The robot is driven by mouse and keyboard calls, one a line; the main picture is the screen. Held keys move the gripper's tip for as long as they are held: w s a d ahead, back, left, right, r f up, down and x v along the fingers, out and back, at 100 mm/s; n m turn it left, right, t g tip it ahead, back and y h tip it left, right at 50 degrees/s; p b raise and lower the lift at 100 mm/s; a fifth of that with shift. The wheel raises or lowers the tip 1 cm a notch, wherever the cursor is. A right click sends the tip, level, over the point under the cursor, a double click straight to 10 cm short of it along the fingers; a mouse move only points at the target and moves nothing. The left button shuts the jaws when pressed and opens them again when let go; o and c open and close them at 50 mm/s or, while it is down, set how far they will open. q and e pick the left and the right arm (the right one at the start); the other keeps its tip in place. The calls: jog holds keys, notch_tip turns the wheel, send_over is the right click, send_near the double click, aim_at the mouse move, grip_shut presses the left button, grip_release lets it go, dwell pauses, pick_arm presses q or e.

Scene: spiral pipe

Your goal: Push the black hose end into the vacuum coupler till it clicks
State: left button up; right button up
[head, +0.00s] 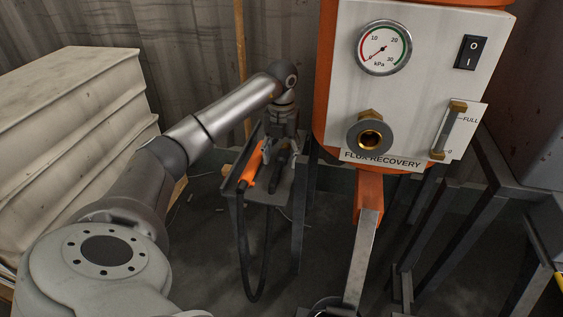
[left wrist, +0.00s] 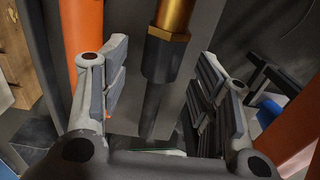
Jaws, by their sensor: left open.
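The black hose end (head: 279,178) sits at a small dark metal stand, under my left gripper (head: 281,154). The vacuum coupler (head: 370,138) is a brass socket with a dark round opening on the front of the orange and white unit, right of my gripper. My right gripper is not in view.
An orange grip (head: 252,166) is beside the hose end at the stand (head: 284,193); a black hose (head: 250,270) loops below. The unit's white panel (head: 407,75) carries a gauge, switch and level tube. Pale stacked sacks (head: 70,130) stand left. Metal legs stand right.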

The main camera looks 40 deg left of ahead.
pick_arm(q)
jog(key=shift+f, duration=0.4)
jog(key=c, duration=1.2)
jog(key=shift+o, duration=0.2)
jog(key=shift+r, duration=0.1)
